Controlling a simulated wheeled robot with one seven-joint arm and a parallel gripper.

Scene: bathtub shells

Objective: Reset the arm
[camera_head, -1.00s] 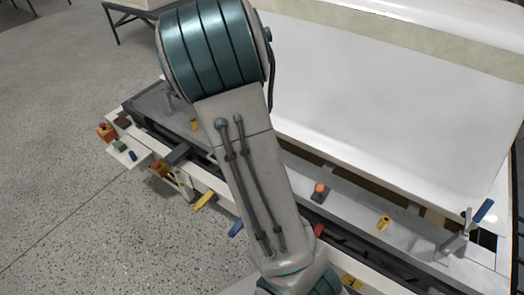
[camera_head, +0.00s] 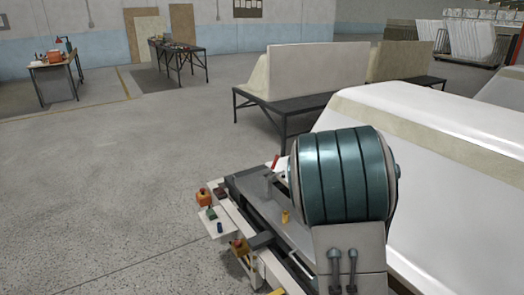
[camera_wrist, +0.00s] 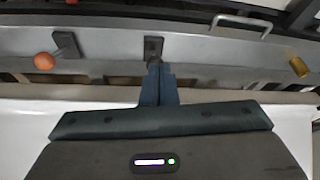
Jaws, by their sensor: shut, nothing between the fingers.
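My gripper (camera_wrist: 159,85) shows in the wrist view with its two blue fingers together and nothing between them. Its tips point at the grey metal ledge (camera_wrist: 205,48) of the bench, near a small dark bracket (camera_wrist: 153,46). I cannot tell whether the tips touch the bracket. In the head view my arm (camera_head: 345,185) rises at the lower right, over the bench, and my gripper is out of that picture.
A white tub shell (camera_head: 450,190) lies right of my arm. An orange ball knob (camera_wrist: 44,61) and a yellow piece (camera_wrist: 299,66) flank the gripper. An orange-and-red control (camera_head: 204,197) stands at the bench's left end. Open floor (camera_head: 110,190) lies left; shells on dark stands (camera_head: 290,105) stand behind.

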